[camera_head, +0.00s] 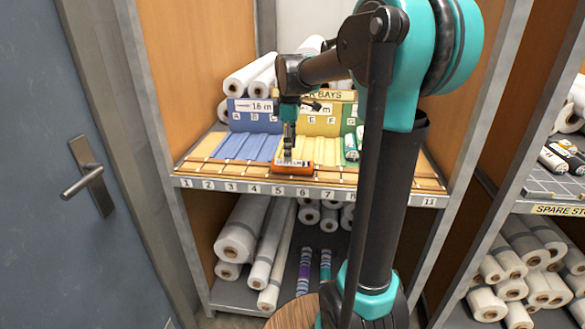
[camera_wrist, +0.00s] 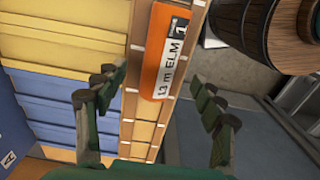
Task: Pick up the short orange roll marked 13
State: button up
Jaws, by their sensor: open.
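The short orange roll (camera_head: 301,168) lies along the front of the middle shelf, above the shelf numbers 5 and 6. My gripper (camera_head: 288,157) is just above the roll in the head view, pointing down. In the wrist view my gripper (camera_wrist: 161,82) is open, with one finger on each side of the roll and a gap to both. I cannot tell the height left between fingertips and roll.
Behind the roll are blue bays (camera_head: 246,146), yellow bays (camera_head: 315,125) and a green bay with small green rolls (camera_head: 351,149). White rolls (camera_head: 251,76) lie above them. A numbered strip (camera_head: 254,189) edges the shelf. My arm hides the shelf's right part.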

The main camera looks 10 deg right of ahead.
aim_at(293, 167)
jog(key=shift+f, duration=2.6)
jog(key=c, duration=1.3)
